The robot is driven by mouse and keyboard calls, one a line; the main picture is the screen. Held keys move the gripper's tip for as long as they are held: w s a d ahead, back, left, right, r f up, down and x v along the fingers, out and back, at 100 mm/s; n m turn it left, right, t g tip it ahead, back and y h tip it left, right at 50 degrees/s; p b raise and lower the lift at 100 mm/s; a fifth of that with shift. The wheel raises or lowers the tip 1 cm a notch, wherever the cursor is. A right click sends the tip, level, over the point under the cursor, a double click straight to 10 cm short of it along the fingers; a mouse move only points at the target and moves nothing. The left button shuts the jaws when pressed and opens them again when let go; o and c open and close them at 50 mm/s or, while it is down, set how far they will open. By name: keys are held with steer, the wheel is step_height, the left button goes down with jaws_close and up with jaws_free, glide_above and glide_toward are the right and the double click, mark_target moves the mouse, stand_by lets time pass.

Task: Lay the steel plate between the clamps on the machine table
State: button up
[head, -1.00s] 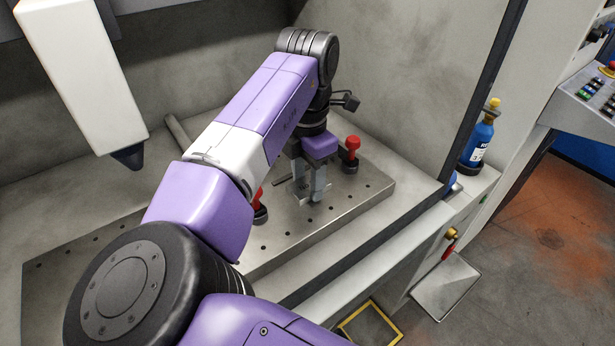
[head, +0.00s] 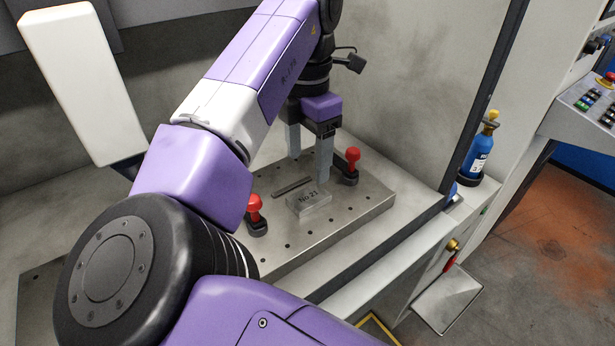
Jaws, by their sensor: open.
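The steel plate (head: 308,203), a small grey block marked "No 21", lies on the perforated machine table (head: 345,222). It sits between the two red-topped clamps, the left clamp (head: 256,215) and the right clamp (head: 347,166), apart from both. My gripper (head: 309,168) is above and behind the plate, its two fingers spread apart with nothing between them. The fingers look clear of the plate. My arm hides the left part of the machine table.
A thin dark slot or bar (head: 292,187) lies on the table just behind the plate. A white machine head (head: 82,85) hangs at the left. A blue bottle (head: 478,150) stands on the ledge at the right, beyond the enclosure's frame.

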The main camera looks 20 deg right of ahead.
step_height(320, 180, up, 3)
steer(key=shift+r, duration=0.2)
stand_by(0.5)
